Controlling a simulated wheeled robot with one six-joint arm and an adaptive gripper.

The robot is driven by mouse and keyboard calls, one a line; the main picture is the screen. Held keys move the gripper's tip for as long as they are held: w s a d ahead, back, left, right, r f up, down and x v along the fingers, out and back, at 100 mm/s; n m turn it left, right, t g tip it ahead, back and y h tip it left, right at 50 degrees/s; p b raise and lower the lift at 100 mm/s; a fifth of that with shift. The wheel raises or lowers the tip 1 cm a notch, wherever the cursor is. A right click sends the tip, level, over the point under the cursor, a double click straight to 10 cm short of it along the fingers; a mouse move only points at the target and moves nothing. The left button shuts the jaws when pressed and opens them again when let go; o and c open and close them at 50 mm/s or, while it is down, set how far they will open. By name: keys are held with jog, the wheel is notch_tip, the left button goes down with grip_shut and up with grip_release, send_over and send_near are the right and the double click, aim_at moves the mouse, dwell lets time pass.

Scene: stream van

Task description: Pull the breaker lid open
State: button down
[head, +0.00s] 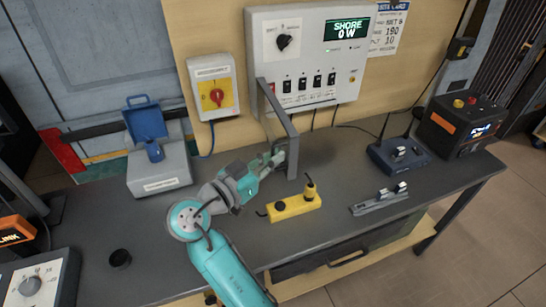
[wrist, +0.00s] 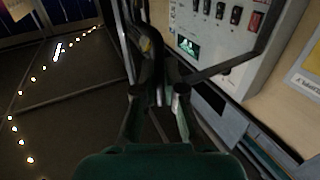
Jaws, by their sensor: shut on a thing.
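The breaker lid (head: 279,115) is a grey frame at the left of the breaker row on the white panel (head: 300,62). It stands swung out from the panel, toward the bench front, and the row of black breakers (head: 303,83) is uncovered. My gripper (head: 279,157) is shut on the lid at its outer, lower end. In the wrist view my gripper (wrist: 158,92) shows its fingers closed around a dark part of the lid. The exact contact is dark and partly hidden by the fingers. The breakers (wrist: 221,12) show at the top right there.
A yellow-and-red switch box (head: 213,88) hangs left of the panel. The front middle of the bench is partly clear.

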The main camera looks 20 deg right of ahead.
jog(key=c, duration=1.2)
grip_release()
jog(key=shift+w+f, duration=0.2)
jog(key=shift+w, duration=0.1)
jog(key=shift+c, duration=0.2)
jog(key=shift+s, duration=0.1)
jog(key=v, duration=1.2)
jog(key=shift+r, duration=0.1)
